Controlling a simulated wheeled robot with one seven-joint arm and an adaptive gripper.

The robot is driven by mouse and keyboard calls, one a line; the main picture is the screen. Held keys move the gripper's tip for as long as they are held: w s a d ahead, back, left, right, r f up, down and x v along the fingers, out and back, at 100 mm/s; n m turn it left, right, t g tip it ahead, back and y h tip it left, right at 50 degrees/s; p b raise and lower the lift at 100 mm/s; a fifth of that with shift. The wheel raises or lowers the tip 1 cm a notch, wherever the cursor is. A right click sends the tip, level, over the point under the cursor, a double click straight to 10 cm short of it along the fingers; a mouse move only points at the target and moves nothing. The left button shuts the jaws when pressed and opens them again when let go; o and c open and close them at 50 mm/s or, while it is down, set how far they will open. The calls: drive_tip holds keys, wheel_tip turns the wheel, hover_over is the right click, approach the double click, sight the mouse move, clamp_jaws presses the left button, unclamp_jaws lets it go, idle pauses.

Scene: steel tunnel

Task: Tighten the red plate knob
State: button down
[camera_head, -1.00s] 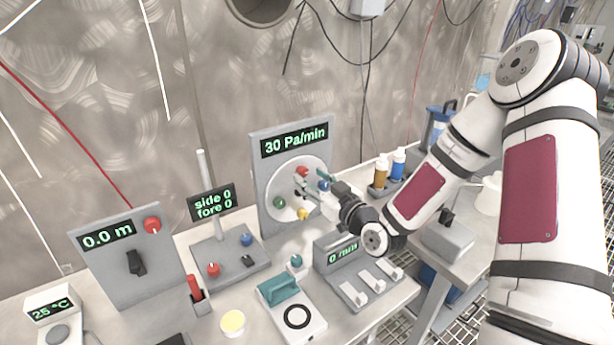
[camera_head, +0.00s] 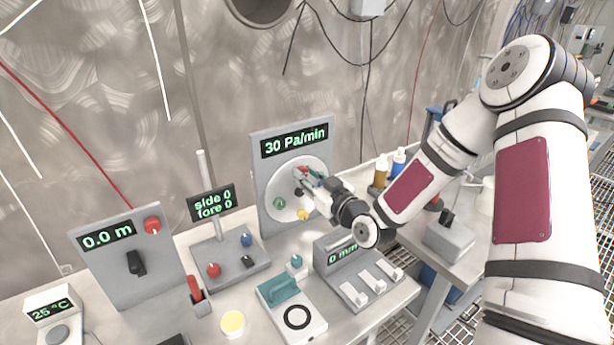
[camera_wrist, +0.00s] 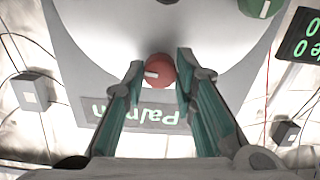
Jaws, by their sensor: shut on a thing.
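The red knob (camera_wrist: 160,72) with a white mark sits on the round pale plate (camera_wrist: 90,50) of a grey panel. In the head view the red knob (camera_head: 302,171) is at the top of the plate (camera_head: 288,212), partly hidden by the fingers. My gripper (camera_wrist: 158,75) has its green-padded fingers on both sides of the red knob, shut on it. In the head view my gripper (camera_head: 308,178) reaches the plate from the right. The panel display (camera_head: 294,140) reads "30 Pa/min".
On the same plate are a green knob (camera_head: 280,203) and a yellow knob (camera_head: 303,215), near my gripper. A "0 mm" device (camera_head: 350,272) stands below my wrist. Two bottles (camera_head: 389,170) stand behind my arm.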

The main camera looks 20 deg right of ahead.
drive_tip(key=m+p, duration=0.3)
drive_tip(key=m, duration=0.5)
drive_tip(key=shift+m, duration=0.3)
drive_tip(key=m+p, duration=0.1)
drive_tip(key=m, duration=0.2)
drive_tip(key=shift+m+p, duration=0.3)
drive_tip(key=shift+p, duration=0.05)
drive_tip(key=m+p, duration=0.1)
drive_tip(key=m, duration=0.3)
drive_tip(key=shift+m, duration=0.4)
drive_tip(key=c, duration=1.3)
unclamp_jaws()
